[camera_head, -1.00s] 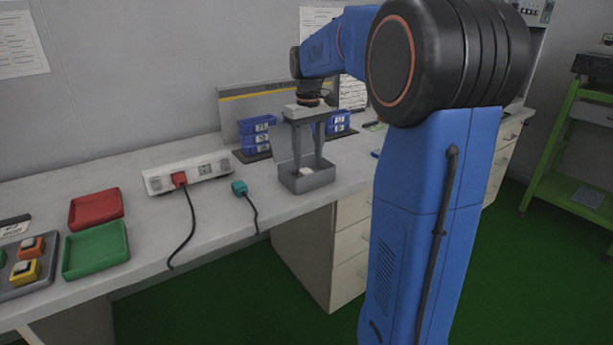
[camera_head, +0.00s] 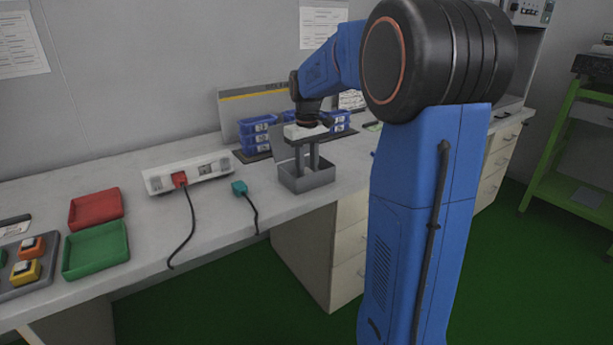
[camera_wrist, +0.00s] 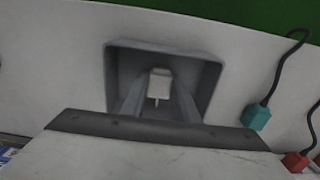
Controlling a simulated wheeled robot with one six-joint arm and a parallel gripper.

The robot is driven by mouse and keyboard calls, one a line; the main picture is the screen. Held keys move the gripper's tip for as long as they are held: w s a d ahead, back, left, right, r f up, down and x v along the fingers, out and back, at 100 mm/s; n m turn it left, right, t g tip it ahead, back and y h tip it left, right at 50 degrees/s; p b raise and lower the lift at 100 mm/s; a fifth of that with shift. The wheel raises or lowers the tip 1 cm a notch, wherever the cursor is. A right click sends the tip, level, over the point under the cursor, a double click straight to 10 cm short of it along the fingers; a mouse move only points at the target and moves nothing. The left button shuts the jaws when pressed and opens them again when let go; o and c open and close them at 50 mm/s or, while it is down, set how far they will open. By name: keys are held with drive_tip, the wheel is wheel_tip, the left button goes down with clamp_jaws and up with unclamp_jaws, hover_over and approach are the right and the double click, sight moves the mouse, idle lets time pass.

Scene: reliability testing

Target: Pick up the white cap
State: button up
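The white cap (camera_wrist: 160,84) sits inside a grey open box (camera_wrist: 212,75) in the wrist view, with a thin pale stem pointing toward the bottom of the picture. My gripper (camera_wrist: 162,97) reaches down into the box, one finger on each side of the cap. The fingers are apart, and narrow gaps seem to show between them and the cap. In the head view my gripper (camera_head: 307,167) points down into the same grey box (camera_head: 307,182) on the bench. The cap is hidden there behind the box wall and fingers.
The white bench (camera_head: 140,245) also holds a power strip (camera_head: 205,170), a teal plug (camera_head: 240,188) with a black cable, a red tray (camera_head: 96,208) and a green tray (camera_head: 96,250). Blue bins (camera_head: 256,138) stand behind the box. The box walls surround the fingers.

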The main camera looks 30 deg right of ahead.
sight(306, 171)
drive_tip(key=c, duration=0.4)
drive_tip(key=shift+o, duration=0.2)
wheel_tip(306, 171, up, 10)
drive_tip(key=shift+a, duration=0.15)
idle(0.6)
